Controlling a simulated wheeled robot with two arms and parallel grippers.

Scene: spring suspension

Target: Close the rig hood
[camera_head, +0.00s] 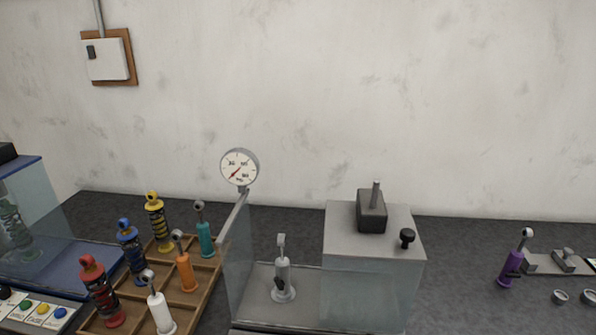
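The rig (250,317) stands in the middle front of the head view, with a grey base and clear panels. Its hood (345,245) seems to be the grey-topped box with clear sides over the right part of the base. A black knob (407,237) and a dark block with a grey pin (371,211) are on its top. The left part of the base is uncovered from above. A light grey shock absorber (282,275) stands upright there, left of the hood. Neither of my grippers is in view.
A round gauge (239,166) rises at the rig's left. A wooden tray (205,297) holds several coloured shock absorbers. A blue-edged clear case (75,277) and coloured buttons (42,309) are far left.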

